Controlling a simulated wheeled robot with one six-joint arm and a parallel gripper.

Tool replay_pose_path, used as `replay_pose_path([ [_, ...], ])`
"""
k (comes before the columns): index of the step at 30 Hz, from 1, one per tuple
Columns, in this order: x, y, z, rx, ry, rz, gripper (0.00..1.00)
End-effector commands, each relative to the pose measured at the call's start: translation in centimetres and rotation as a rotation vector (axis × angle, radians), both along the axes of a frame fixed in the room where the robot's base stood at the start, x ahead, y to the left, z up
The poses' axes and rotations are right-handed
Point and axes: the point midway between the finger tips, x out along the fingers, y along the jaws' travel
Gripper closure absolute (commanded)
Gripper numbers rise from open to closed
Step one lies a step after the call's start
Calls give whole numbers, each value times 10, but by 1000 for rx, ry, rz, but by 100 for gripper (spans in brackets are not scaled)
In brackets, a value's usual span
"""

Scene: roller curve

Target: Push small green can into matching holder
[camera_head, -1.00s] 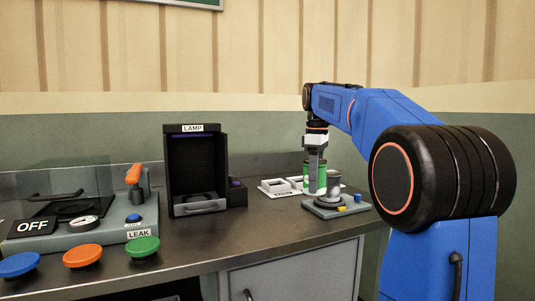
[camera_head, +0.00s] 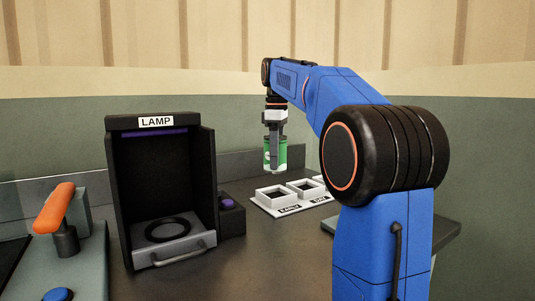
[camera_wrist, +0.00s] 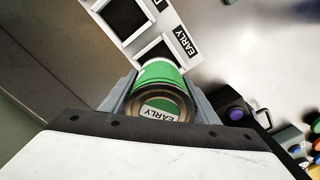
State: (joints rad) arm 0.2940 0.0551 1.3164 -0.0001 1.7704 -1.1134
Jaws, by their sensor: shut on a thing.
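A green can (camera_head: 275,155) with white bands hangs upright in my gripper (camera_head: 274,142), above the counter in the head view. In the wrist view the can (camera_wrist: 162,78) sits between both fingers, its near end showing a label that reads "EARLY". My gripper (camera_wrist: 165,98) is shut on it. A white holder tray (camera_head: 264,206) with square openings lies on the counter below and right of the can. One opening's label reads "EARLY" in the wrist view (camera_wrist: 186,43). Part of the tray is hidden behind my arm.
A black lamp box (camera_head: 120,200) with a ring on its base stands left of the tray. A small dark box with a purple button (camera_head: 227,204) is beside it. An orange lever (camera_head: 55,208) is at the far left. The counter in front of the tray is clear.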

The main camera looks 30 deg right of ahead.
Motion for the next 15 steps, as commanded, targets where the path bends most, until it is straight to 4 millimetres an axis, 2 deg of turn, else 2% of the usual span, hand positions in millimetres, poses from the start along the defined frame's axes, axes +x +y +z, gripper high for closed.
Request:
replay_pose_path([
  [5, 0, 0, -4, -1, -1, 0, 75],
  [15, -1, 0, -30, 1, 1, 0, 75],
])
